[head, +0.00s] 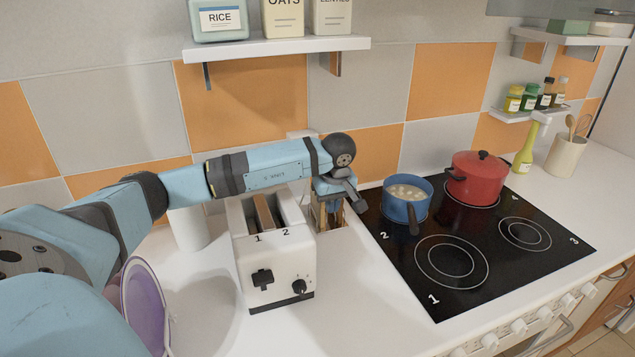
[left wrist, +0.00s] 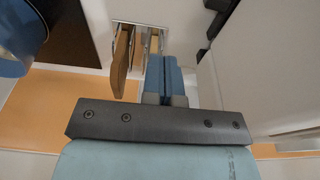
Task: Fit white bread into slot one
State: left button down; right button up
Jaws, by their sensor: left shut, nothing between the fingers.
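The white toaster (head: 280,268) stands on the counter, with two top slots marked 1 and 2. A brown strip (head: 264,212) shows at the slots; I cannot tell if it is bread or the slot's inside. My left gripper (head: 334,207) is just right of the toaster, pointing down at a small rack. In the left wrist view its fingers (left wrist: 164,78) are shut and empty. The wire rack (left wrist: 137,23) holds a brown slice (left wrist: 121,62) and a paler slice (left wrist: 154,44), beside the fingers. In the head view the gripper mostly hides the rack. My right gripper is not in view.
A blue pot (head: 407,207) and a red lidded pot (head: 477,180) stand on the black hob (head: 470,238) to the right. A shelf (head: 277,47) hangs above. A white cylinder (head: 188,229) and a purple-faced round object (head: 143,307) are left of the toaster.

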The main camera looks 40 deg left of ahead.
pick_arm(q)
jog(key=a, duration=0.1)
jog(key=p, duration=0.2)
send_over(317, 205)
jog(key=w+a, duration=0.2)
jog(key=shift+s+a+r, duration=0.1)
jog(key=shift+s+r, duration=0.05)
jog(key=shift+f, duration=0.7)
jog(key=shift+s+b, duration=0.1)
jog(key=shift+b, duration=0.2)
jog(key=shift+f, duration=0.15)
